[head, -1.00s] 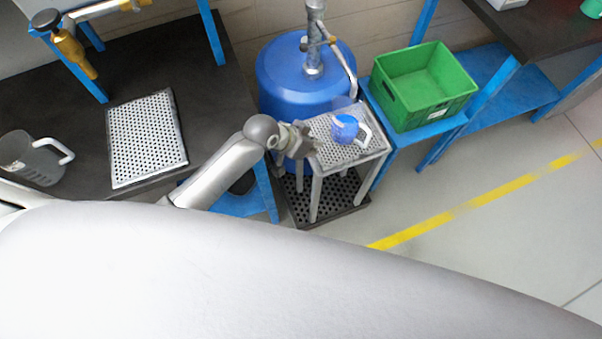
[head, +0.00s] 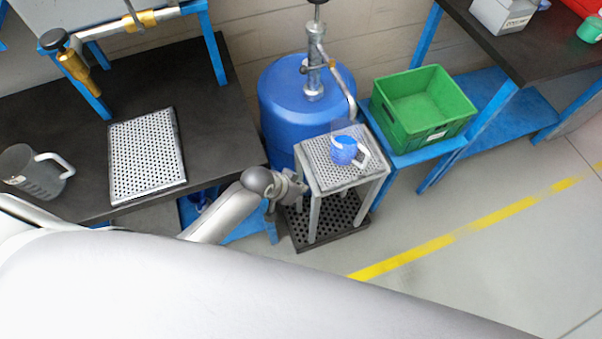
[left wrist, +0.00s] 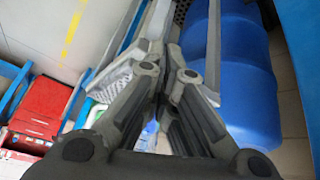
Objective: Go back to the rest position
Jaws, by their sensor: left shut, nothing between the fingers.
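My left gripper (head: 297,188) is shut and empty. In the head view it is at the left front side of a small perforated metal stand (head: 318,172), below the level of its top; I cannot tell whether it touches a leg. On the stand is a clear jug with blue contents (head: 343,151), upright and apart from the gripper. In the left wrist view the dark finger links fill the middle, and the blue drum (left wrist: 245,75) is to their right. My right gripper is not in view.
The blue drum (head: 290,95) with a pump stands behind the stand. A green crate (head: 420,132) sits on a blue bench to the right. At left, a dark table (head: 215,150) holds a perforated tray (head: 147,157) and an empty jug (head: 35,180). Floor at right is clear.

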